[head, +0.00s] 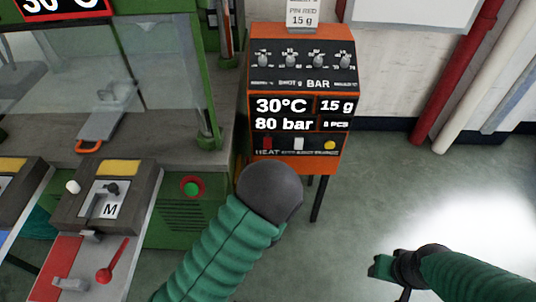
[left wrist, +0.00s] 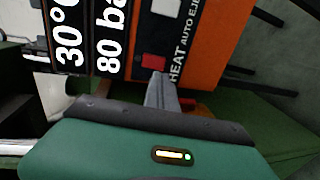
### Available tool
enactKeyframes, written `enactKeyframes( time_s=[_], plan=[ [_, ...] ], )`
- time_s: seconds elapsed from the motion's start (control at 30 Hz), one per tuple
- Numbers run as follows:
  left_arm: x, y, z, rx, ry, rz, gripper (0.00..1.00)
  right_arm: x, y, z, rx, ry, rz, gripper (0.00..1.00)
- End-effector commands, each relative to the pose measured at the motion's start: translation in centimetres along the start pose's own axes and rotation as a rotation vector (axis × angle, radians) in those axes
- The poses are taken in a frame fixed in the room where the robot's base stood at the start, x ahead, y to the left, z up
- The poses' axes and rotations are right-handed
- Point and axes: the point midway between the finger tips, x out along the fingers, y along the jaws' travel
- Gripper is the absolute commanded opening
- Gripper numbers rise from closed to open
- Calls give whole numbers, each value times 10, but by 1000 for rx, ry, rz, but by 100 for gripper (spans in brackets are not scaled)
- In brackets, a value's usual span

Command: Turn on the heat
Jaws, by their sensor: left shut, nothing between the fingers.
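The red HEAT switch (head: 267,143) is at the lower left of the orange control box's front, above the word HEAT. It also shows in the left wrist view (left wrist: 152,62). My left gripper (left wrist: 157,77) is shut and empty, its grey fingertips just beside the red switch. I cannot tell whether they touch it. In the head view my left arm's rounded grey wrist is below the box and hides the fingers. My right gripper (head: 384,266) is at the lower right, away from the box, and its finger opening is unclear.
The control box (head: 297,165) stands on dark legs and reads 30°C, 80 bar and 15 g. White and yellow buttons sit right of the red one, with several knobs above. A green machine (head: 180,230) with a lever panel is at the left. The floor at right is clear.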

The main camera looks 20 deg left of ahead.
Motion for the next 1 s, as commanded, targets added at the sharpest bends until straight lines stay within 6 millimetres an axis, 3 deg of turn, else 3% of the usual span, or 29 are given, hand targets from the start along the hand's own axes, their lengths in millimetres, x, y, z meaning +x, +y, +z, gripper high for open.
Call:
enactKeyframes(
  time_s=[0.2, 0.4, 0.83, 1.0],
  plan=[
    [48, -3, 0, 1, 0, 2, 0, 13, 0, 3, 0, 0, 0, 44],
    [74, -2, 0, 1, 0, 0, 0, 19, 0, 5, 0, 0, 0, 44],
    [80, -1, 0, 1, 0, 1, 0, 21, 0, 5, 0, 0, 0, 44],
    [86, -7, 0, 0, -1, 54, 0, 41, 0, 10, 0, -1, 0, 44]
  ],
)
